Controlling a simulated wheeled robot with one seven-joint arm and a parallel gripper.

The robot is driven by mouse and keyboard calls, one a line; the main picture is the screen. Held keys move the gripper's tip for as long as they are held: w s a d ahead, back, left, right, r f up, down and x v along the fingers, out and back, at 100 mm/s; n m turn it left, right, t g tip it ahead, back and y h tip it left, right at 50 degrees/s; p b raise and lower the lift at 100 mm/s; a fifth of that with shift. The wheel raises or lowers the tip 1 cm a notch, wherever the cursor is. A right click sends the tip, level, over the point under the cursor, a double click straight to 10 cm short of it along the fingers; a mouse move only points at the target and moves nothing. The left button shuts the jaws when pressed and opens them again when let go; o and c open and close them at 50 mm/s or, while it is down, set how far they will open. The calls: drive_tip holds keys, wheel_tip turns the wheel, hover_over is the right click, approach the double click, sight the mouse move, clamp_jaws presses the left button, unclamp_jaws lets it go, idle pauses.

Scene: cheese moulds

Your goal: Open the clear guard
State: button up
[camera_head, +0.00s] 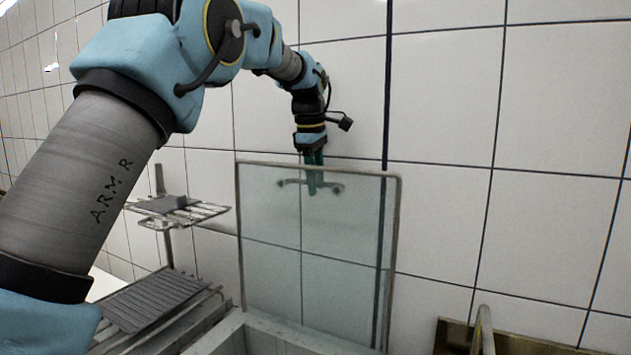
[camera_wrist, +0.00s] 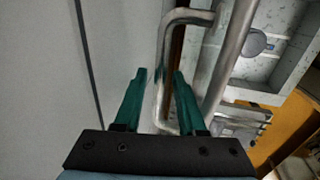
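The clear guard (camera_head: 270,215) is a see-through panel in a thin grey frame and stands upright at the basin in the head view. Its grey handle (camera_head: 332,187) shows through the panel near the top edge. In the wrist view the handle (camera_wrist: 162,60) is a bent metal bar beside the guard's frame bar (camera_wrist: 229,60). My gripper (camera_head: 314,178) points down behind the panel, on the wall side. In the wrist view its two green fingers (camera_wrist: 160,74) are apart, with the handle bar showing between them. I cannot tell whether they touch it.
A tiled wall (camera_head: 450,110) stands close behind the guard and my gripper. A pale basin (camera_head: 285,335) lies below the guard. A wire shelf (camera_head: 205,210) and a ribbed grey plate (camera_head: 150,300) are at the left. A metal bar (camera_head: 485,330) stands at the lower right.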

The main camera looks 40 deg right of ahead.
drive_tip(key=shift+o, duration=0.4)
drive_tip(key=shift+r, duration=0.15)
drive_tip(key=shift+a+r, duration=0.1)
drive_tip(key=shift+r, duration=0.25)
wheel_tip(320, 180, up, 10)
drive_tip(key=s+a+b, duration=0.1)
drive_tip(key=shift+a+f, duration=0.15)
drive_tip(key=shift+a, duration=0.2)
